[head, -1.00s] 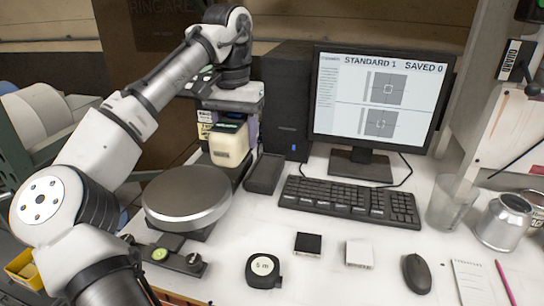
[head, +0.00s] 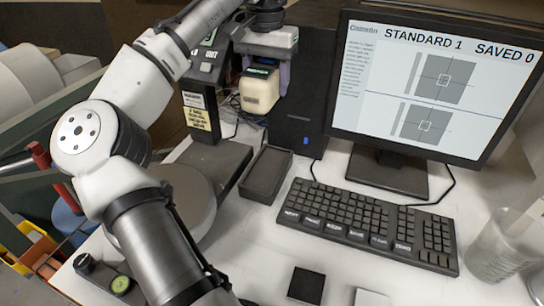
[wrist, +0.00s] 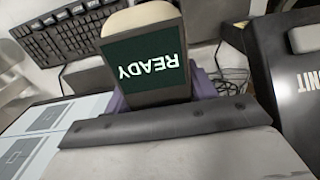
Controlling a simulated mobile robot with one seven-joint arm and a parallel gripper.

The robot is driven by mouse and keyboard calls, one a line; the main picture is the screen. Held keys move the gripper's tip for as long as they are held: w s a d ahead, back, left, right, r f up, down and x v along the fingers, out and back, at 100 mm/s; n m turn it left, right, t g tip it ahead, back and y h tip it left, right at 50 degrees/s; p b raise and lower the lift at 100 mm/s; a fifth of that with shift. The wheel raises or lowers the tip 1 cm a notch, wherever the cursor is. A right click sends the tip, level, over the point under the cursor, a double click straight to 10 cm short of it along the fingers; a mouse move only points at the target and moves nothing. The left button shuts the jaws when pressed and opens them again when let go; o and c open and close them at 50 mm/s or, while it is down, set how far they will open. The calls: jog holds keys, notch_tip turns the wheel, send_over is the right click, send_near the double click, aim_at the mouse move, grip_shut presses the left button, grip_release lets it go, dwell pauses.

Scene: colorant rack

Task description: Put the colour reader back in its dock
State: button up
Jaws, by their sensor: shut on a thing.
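The colour reader (head: 259,92) is a cream block with a dark green screen. In the wrist view its screen (wrist: 143,60) reads READY, upside down. My gripper (head: 264,76) has purple fingers and is shut on the reader, holding it up in front of the computer tower. A dark, shallow, open-topped tray (head: 266,176), which looks like the dock, lies empty on the white bench, below the reader in the head view. The exact height of the reader above the bench is hard to tell.
A dark upright stand (head: 201,108) with a yellow label is left of the reader. The computer tower (head: 303,100) is behind. A monitor (head: 388,178) and keyboard (head: 370,222) are to the right. A round metal plate (head: 190,200) is partly hidden by my arm. Loose cables hang behind the reader.

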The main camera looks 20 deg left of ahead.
notch_tip(320, 180, down, 20)
jog(key=p, duration=0.2)
jog(key=shift+s+r+p, duration=0.1)
jog(key=shift+r+p, duration=0.1)
jog(key=shift+p, duration=0.1)
jog(key=o, duration=1.6)
jog(key=shift+f, duration=0.1)
notch_tip(320, 180, up, 12)
jog(key=b, duration=0.3)
